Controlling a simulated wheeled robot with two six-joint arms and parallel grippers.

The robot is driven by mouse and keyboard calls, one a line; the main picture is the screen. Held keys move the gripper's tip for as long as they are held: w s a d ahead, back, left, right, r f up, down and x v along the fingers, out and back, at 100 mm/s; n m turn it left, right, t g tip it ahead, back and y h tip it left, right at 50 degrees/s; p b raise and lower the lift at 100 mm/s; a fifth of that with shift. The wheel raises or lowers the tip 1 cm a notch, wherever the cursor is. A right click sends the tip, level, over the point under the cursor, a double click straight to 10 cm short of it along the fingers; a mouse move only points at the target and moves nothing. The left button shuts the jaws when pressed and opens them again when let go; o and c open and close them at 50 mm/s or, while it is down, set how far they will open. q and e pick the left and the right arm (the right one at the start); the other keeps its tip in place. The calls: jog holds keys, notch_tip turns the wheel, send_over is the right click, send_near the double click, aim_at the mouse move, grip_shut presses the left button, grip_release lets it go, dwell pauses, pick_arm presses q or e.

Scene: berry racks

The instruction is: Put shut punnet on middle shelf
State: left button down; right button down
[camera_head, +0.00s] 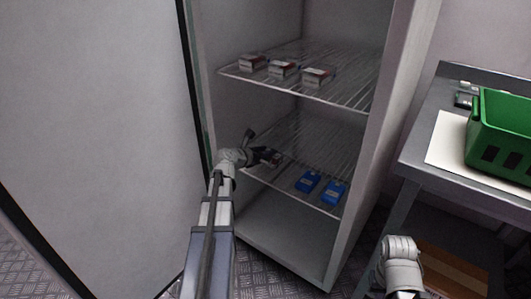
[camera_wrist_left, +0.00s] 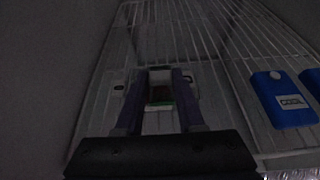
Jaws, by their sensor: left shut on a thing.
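My left gripper (camera_head: 268,157) reaches into the open cabinet at the left side of the lower wire shelf (camera_head: 283,190). In the left wrist view the gripper (camera_wrist_left: 159,76) is shut on a small punnet (camera_wrist_left: 160,94), with a finger on each side. The punnet looks pale with a dark middle and a green edge; the dim light hides its lid detail. It is over the wire shelf (camera_wrist_left: 205,45); I cannot tell whether it touches the wires. My right gripper is out of view; only part of that arm shows at the lower right.
Two blue boxes (camera_head: 307,181) (camera_head: 334,192) stand on the lower wire shelf, right of the gripper. Three white-and-red boxes (camera_head: 283,69) stand on the upper wire shelf (camera_head: 345,96). The open door (camera_head: 90,130) is left. A green crate (camera_head: 503,130) stands on the table at right.

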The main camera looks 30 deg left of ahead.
pick_arm(q)
jog(key=c, duration=0.5)
grip_release()
jog(key=shift+f, duration=0.1)
jog(key=shift+s+r+p, duration=0.25)
jog(key=shift+r+p, duration=0.1)
jog(key=shift+p+v, duration=2.15)
jog(key=shift+v, duration=3.55)
jog(key=shift+f, duration=0.1)
